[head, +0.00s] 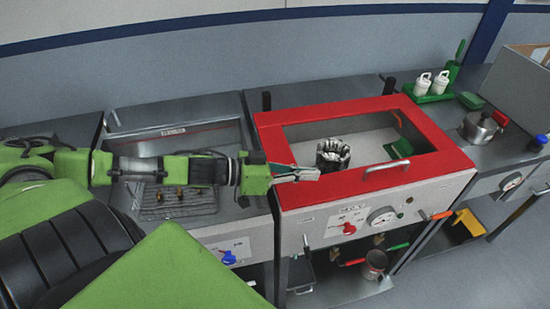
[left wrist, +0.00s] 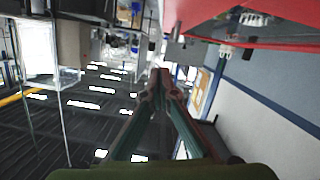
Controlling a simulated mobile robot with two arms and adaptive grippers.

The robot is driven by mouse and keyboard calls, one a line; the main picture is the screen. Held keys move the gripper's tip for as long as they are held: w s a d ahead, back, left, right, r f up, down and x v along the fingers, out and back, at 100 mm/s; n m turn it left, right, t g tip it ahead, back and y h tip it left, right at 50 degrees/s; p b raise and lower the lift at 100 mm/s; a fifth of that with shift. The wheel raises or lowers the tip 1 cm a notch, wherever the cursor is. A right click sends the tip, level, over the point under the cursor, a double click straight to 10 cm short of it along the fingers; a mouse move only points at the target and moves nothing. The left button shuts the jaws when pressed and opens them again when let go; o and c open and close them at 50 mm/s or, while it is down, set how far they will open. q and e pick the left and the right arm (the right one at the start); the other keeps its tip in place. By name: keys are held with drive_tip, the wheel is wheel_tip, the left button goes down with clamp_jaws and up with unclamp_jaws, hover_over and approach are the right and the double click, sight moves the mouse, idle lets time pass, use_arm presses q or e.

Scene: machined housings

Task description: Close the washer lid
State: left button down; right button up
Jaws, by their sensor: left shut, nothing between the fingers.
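The washer (head: 330,225) is a light grey cabinet with a red-framed lid (head: 440,137). The lid lies down over the top, and I see no clear gap under its front edge. A metal handle (head: 387,166) sits on the lid's front rim. Through its window a dark ribbed metal housing (head: 333,153) and a green piece show inside. My left gripper (head: 308,174) is shut and empty, over the lid's front left part; contact cannot be told. In the left wrist view my shut fingers (left wrist: 160,78) point away, with the red lid (left wrist: 200,12) at the upper right.
An open sink-like basin with a wire rack (head: 178,203) and small brass parts is left of the washer. To the right are white bottles on a green tray (head: 432,97) and a metal kettle (head: 480,127). A red knob (head: 348,229) and a gauge (head: 381,217) are on the washer front.

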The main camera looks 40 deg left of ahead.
use_arm(q)
drive_tip(key=p+v, duration=0.5)
drive_tip(key=v, duration=0.3)
drive_tip(key=shift+s+p, duration=0.35)
